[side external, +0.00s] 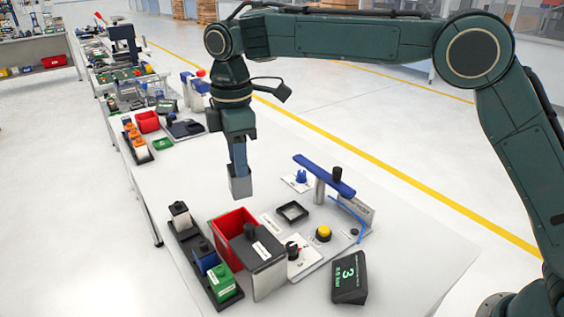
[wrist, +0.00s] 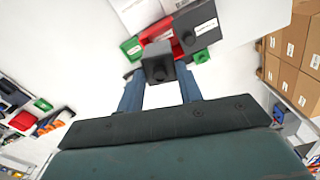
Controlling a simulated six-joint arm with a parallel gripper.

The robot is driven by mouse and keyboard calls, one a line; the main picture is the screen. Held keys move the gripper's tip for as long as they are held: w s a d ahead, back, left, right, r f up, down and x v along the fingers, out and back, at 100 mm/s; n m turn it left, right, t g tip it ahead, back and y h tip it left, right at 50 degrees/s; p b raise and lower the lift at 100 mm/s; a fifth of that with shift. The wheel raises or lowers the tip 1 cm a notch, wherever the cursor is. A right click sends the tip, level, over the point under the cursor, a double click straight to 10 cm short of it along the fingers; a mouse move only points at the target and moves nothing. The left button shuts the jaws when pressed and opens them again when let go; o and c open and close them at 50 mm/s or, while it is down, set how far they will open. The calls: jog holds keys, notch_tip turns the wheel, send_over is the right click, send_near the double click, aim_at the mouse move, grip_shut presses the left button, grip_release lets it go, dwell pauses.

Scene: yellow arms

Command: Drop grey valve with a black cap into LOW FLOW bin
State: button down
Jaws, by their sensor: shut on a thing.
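My gripper (side external: 239,160) hangs above the white table and is shut on a grey valve (side external: 240,188). In the wrist view the grey valve (wrist: 158,69) sits between the two blue fingers of my gripper (wrist: 160,82), its black cap facing the camera. The valve is in the air, clear of the table. An open red bin (side external: 230,222) stands below it; part of the red bin (wrist: 183,19) shows beyond the valve in the wrist view. A dark-topped box (side external: 262,252) with a white label and black knob stands against the bin's near side. I cannot read LOW FLOW on any label.
To the right are a test stand with a blue bar (side external: 322,175), a yellow button (side external: 323,233) and a display (side external: 349,278).

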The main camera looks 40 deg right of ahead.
jog(key=shift+f, duration=2.35)
jog(key=c, duration=0.9)
grip_release()
jog(key=shift+o, duration=0.2)
notch_tip(320, 180, up, 13)
jog(key=shift+r, duration=0.4)
